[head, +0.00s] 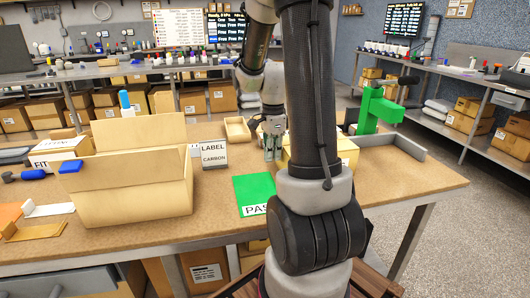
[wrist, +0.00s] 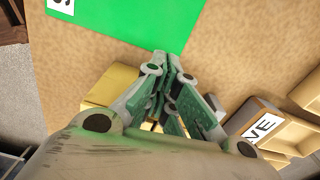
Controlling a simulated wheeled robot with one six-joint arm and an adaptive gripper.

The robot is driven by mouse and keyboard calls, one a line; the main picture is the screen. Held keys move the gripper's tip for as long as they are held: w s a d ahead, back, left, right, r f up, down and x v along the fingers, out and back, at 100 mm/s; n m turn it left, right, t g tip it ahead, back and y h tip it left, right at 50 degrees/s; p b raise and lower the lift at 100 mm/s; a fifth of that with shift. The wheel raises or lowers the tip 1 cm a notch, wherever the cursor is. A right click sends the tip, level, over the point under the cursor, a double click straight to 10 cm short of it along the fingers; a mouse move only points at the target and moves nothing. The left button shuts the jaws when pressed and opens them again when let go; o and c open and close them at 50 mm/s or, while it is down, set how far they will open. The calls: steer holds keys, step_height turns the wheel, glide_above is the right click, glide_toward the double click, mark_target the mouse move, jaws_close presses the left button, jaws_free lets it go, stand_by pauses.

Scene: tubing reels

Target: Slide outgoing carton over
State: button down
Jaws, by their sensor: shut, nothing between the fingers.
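A large open carton (head: 135,192) stands on the left of the bench with its flaps up. A smaller yellowish closed carton (head: 346,150) sits right of my gripper, partly hidden behind my arm; a yellowish box surface (wrist: 110,88) shows beside my gripper in the wrist view. No readable word marks either as the outgoing carton. My gripper (head: 273,154) points down over the bench, left of the smaller carton, its fingers together with nothing between them. I cannot tell whether it touches the carton. The closed fingertips also show in the wrist view (wrist: 168,58).
A green PASS mat (head: 253,188) lies in front of my gripper. A LABEL CARBON sign (head: 214,155) and small tray (head: 238,131) are to its left. A green fixture (head: 375,108) and grey angled rail (head: 402,142) stand at right. The bench's front right is clear.

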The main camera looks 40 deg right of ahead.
steer(key=shift+s+d, duration=0.1)
steer(key=shift+d, duration=0.1)
steer(key=s+d, duration=0.3)
steer(key=d, duration=0.6)
steer(key=s+d, duration=0.4)
steer(key=d, duration=0.6)
steer(key=s+d, duration=0.4)
steer(key=d, duration=0.5)
steer(key=shift+d, duration=0.2)
